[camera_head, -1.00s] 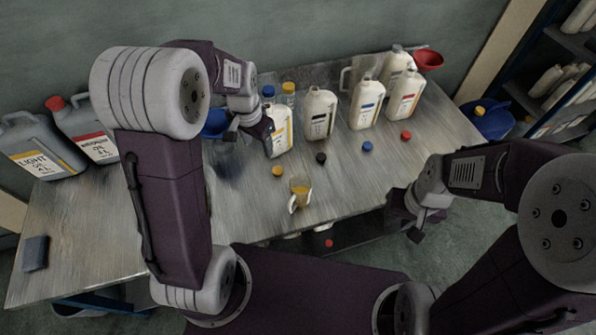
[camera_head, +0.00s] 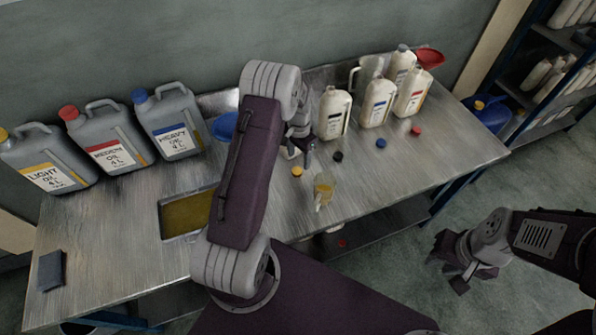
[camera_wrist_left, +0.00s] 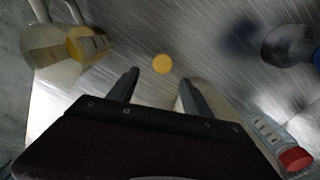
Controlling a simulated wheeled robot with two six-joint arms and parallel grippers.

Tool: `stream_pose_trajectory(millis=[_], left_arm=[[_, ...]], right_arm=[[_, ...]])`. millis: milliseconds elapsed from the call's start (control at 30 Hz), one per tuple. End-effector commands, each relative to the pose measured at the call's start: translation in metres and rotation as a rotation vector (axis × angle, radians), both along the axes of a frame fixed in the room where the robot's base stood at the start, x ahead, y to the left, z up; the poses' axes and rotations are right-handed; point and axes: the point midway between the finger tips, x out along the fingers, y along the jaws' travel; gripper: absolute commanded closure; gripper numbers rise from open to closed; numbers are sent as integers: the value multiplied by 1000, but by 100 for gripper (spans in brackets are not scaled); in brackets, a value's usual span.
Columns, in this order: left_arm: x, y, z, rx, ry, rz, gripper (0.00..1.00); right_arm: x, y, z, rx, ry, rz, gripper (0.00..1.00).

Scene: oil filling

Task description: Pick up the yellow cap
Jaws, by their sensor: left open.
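The small round yellow cap (camera_head: 297,171) lies on the metal table, left of and behind the glass mug. It also shows in the left wrist view (camera_wrist_left: 162,63), just beyond my fingertips and roughly between their lines. My left gripper (camera_wrist_left: 157,84) is open and empty, pointing down at the table. In the head view my left gripper (camera_head: 309,156) is beside the cap, partly hidden by its own arm. My right gripper (camera_head: 462,268) hangs off the table's front right, over the floor; its jaw opening is unclear.
A mug of yellow oil (camera_head: 323,190) stands close to the cap. Black (camera_head: 338,156), blue (camera_head: 381,143) and red (camera_head: 416,131) caps lie to the right. White bottles (camera_head: 334,114) stand behind. Grey oil cans (camera_head: 105,142) and a sunken oil tray (camera_head: 184,212) are at left.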

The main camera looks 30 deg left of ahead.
Motion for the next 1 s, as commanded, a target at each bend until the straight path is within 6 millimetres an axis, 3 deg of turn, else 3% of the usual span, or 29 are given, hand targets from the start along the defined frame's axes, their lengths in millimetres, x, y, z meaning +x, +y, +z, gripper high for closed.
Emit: stream_pose_trajectory(millis=[267, 500, 767, 1000], left_arm=[[-1, 1, -18, -1, 1, 0, 42], [-3, 3, -59, 0, 0, 0, 42], [-2, 3, -65, 0, -2, 0, 42], [-2, 3, -64, 0, -2, 0, 100]], right_arm=[[0, 0, 6, 0, 0, 0, 72], [0, 0, 15, 0, 0, 0, 72], [0, 0, 14, 0, 0, 0, 72], [0, 0, 14, 0, 0, 0, 72]])
